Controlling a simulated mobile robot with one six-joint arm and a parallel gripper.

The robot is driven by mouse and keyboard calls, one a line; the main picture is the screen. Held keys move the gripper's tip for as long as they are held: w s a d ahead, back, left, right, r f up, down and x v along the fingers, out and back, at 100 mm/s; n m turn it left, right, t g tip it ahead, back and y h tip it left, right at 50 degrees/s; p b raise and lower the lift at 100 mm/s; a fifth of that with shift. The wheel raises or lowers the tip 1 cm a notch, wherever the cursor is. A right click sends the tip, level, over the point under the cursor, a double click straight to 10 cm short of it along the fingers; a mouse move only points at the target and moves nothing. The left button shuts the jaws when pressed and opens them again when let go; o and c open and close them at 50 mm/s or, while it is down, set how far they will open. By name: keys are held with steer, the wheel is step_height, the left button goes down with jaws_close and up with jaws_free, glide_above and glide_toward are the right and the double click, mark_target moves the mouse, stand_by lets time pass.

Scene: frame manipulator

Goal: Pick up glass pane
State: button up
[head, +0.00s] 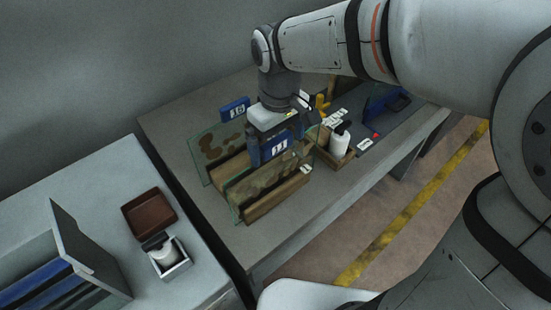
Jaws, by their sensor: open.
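A greenish glass pane (214,143) with brown stains stands tilted at the back left of the table's wooden rack. A second stained pane (258,186) leans in the front part of the rack, its left edge showing as a thin green sheet. My gripper (276,118) points down above the rack's right part, right of the back pane and behind the front one. It is open and I see nothing held.
Another blue numbered block (235,108) stands behind. A white bottle (340,140) sits in a wooden tray (331,160) at right, near white labels and a yellow item (322,104). A brown box (149,213) and a small white-lined box (167,258) lie on the left table.

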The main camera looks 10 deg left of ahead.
steer(key=c, duration=1.8)
steer(key=shift+o, duration=0.2)
steer(key=shift+r, duration=0.1)
step_height(320, 180, up, 10)
step_height(320, 180, up, 15)
steer(key=p, duration=1.2)
steer(key=shift+r+p, duration=0.15)
steer(key=shift+p, duration=0.15)
